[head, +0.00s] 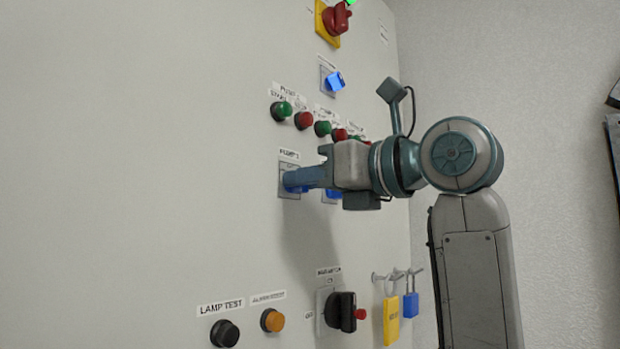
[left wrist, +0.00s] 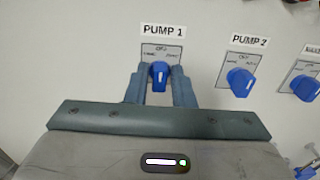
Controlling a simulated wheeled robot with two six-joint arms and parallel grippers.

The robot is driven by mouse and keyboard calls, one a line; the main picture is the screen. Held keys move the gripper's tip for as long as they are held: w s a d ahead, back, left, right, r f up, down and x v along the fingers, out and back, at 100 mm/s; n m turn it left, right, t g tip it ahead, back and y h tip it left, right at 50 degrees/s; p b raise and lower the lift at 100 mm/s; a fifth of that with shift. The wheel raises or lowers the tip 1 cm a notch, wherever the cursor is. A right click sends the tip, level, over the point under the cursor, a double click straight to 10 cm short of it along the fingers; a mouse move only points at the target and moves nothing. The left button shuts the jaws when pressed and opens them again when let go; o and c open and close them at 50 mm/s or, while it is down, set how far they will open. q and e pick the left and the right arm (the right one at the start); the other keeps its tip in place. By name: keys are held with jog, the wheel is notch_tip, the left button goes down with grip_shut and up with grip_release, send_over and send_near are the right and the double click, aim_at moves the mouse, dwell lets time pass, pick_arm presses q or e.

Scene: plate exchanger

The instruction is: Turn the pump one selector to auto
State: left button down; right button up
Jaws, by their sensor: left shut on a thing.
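The pump one selector is a blue knob (left wrist: 159,75) on a small grey plate under the label PUMP 1 (left wrist: 162,31) in the left wrist view. Its pointer looks roughly upright, toward the OFF mark. My left gripper (left wrist: 160,88) has one finger on each side of the knob and is shut on it. In the head view my left gripper (head: 300,178) reaches the panel and mostly covers the knob; a bit of blue shows at the fingertips. My right gripper is in neither view.
The PUMP 2 selector (left wrist: 240,82) and another blue selector (left wrist: 305,88) sit to the right. Green and red buttons (head: 304,119) are above my gripper. Below are a black rotary handle (head: 340,311), a yellow padlock (head: 391,320) and a blue padlock (head: 411,305).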

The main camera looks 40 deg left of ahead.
pick_arm(q)
jog(key=shift+m, duration=0.3)
jog(key=m, duration=0.8)
jog(key=shift+w, duration=0.15)
jog(key=shift+m, duration=0.3)
